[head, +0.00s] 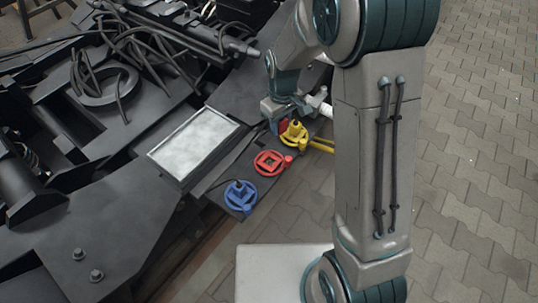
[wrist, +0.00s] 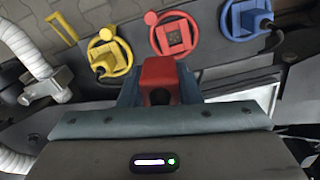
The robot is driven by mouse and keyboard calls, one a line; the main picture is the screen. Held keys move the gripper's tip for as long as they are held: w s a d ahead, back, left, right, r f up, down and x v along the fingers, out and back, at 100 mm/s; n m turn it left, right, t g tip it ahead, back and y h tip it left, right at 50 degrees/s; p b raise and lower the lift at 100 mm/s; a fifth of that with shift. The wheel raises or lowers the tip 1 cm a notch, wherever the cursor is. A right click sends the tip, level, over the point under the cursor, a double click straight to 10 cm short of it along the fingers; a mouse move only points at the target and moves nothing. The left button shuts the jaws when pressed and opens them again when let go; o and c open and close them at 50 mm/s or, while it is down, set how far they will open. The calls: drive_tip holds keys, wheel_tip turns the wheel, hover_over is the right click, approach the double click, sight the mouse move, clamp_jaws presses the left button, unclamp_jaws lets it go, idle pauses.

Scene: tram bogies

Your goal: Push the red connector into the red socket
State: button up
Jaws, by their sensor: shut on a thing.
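The red connector (wrist: 160,72) is held between the two fingers of my gripper (wrist: 159,90), in the lower middle of the wrist view. A small part of it also shows in the head view (head: 283,126), below my gripper (head: 281,109). In the head view the red socket (head: 269,163) lies between the blue and yellow ones. The connector appears apart from the socket, nearer the yellow side in the head view.
A pale framed panel (head: 195,143) lies left of the sockets. A white ribbed hose (wrist: 27,45) and a metal fitting (wrist: 46,86) are at the wrist view's left. Paving (head: 470,130) is open at right.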

drive_tip(key=a+f+n+b, duration=0.2)
drive_tip(key=a+f+b, duration=0.1)
drive_tip(key=f+b, duration=0.4)
drive_tip(key=shift+s+f+b, duration=0.4)
drive_tip(key=shift+b, duration=0.3)
drive_tip(key=shift+f, duration=0.1)
wheel_tip(320, 180, down, 6)
drive_tip(key=b, duration=0.4)
drive_tip(key=shift+r+b, duration=0.25)
drive_tip(key=shift+b, duration=0.1)
drive_tip(key=shift+p, duration=0.5)
idle(1.2)
drive_tip(key=shift+f+b, duration=0.35)
drive_tip(key=shift+f, duration=0.2)
